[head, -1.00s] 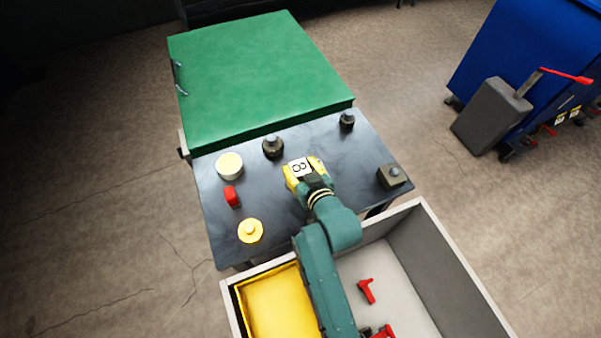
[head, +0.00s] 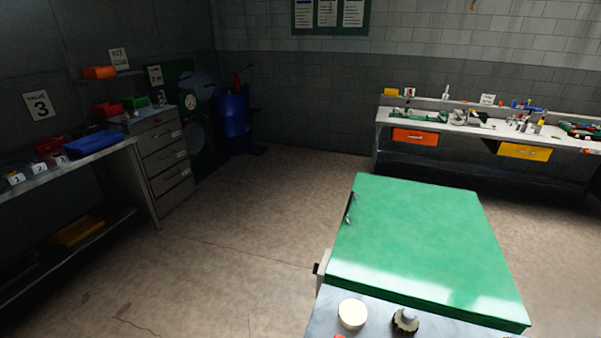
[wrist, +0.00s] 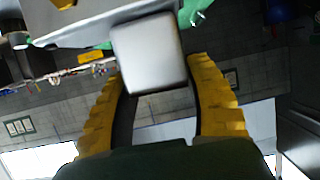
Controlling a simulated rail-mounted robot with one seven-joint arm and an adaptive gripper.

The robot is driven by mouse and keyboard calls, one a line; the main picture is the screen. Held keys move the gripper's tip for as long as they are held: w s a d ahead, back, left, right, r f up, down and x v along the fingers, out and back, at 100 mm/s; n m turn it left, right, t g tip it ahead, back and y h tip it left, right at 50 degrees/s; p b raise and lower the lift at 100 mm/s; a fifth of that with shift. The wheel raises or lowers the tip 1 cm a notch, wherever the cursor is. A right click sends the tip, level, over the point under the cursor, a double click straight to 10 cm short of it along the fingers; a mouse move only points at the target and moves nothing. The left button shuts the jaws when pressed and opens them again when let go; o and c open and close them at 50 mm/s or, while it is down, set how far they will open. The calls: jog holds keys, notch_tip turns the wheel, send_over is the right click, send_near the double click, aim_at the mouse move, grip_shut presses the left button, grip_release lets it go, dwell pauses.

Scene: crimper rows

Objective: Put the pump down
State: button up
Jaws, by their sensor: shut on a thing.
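My gripper (wrist: 160,75) shows in the wrist view with its two yellow fingers on either side of a pale grey, rounded block (wrist: 150,52). I take this block to be the pump; only one smooth face of it shows. It is held between the fingertips, and no support under it can be made out. Neither my gripper nor the block is in the head view now.
Workbenches stand at the left (head: 100,150) and back right (head: 465,126).

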jog(key=a+f+n+t+y, duration=0.1)
jog(key=a+n+y, duration=0.3)
jog(key=a, duration=1.9)
jog(key=s+r+p, duration=0.3)
jog(key=r+p, duration=0.5)
jog(key=p, duration=0.7)
jog(key=s+r+p, duration=0.4)
jog(key=r+p, duration=0.4)
jog(key=p, duration=0.8)
jog(key=shift+s+d+r, duration=0.15)
jog(key=shift+d+r, duration=0.05)
jog(key=shift+f, duration=0.1)
